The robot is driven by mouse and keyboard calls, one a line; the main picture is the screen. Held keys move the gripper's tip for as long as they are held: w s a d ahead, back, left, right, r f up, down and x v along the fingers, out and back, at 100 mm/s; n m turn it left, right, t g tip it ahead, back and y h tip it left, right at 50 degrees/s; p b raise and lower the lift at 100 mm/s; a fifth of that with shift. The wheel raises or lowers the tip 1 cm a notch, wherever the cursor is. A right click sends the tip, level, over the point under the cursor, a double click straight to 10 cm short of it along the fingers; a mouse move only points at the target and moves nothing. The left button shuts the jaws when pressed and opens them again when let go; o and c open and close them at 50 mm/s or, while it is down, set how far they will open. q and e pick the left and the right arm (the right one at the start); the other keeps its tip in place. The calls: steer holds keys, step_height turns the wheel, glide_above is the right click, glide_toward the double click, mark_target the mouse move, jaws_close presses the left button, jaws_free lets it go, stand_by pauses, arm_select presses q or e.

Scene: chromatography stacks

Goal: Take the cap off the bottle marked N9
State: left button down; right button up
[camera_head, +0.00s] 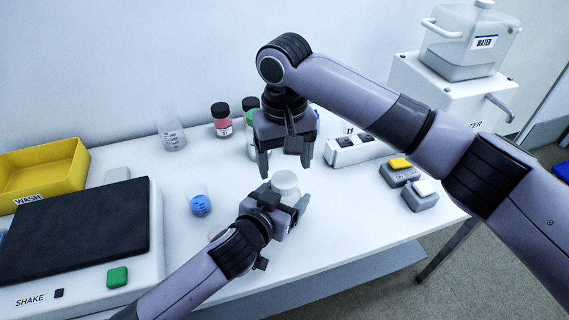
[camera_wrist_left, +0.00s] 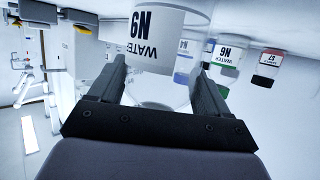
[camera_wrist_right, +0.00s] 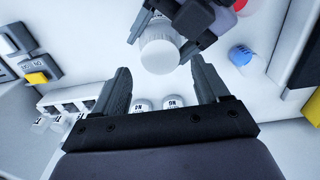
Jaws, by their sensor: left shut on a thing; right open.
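The white-capped bottle (camera_head: 285,181) stands upright in my left gripper (camera_head: 284,198), which is shut on it near the middle front of the table. Its label shows upside down in the left wrist view (camera_wrist_left: 156,42) and reads WATER and what looks like N9. The round white cap (camera_wrist_right: 160,55) is on the bottle, seen from above in the right wrist view. My right gripper (camera_head: 284,160) is open and empty, pointing down just above the cap. In the right wrist view, the cap lies beyond its fingertips, apart from them.
Behind are a red bottle (camera_head: 222,126) with a black cap, other bottles partly hidden by my right gripper, and a flask (camera_head: 171,138). A blue-filled beaker (camera_head: 200,204) stands left of the bottle. A shaker (camera_head: 80,235), yellow bin (camera_head: 72,165) and switch boxes (camera_head: 398,172) flank the area.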

mark_target(284, 179)
steer(key=m, duration=0.2)
steer(key=r+m, duration=0.1)
steer(key=m, duration=0.3)
steer(key=shift+r+m, duration=0.4)
steer(key=m, duration=0.2)
steer(key=r+m, duration=0.1)
steer(key=m, duration=0.3)
steer(key=shift+r, duration=0.25)
steer(key=shift+f+m, duration=0.1)
steer(key=shift+m, duration=0.2)
steer(key=shift+f, duration=3.85)
steer(key=c, duration=1.1)
steer(key=n, duration=1.3)
steer(key=shift+n, duration=0.3)
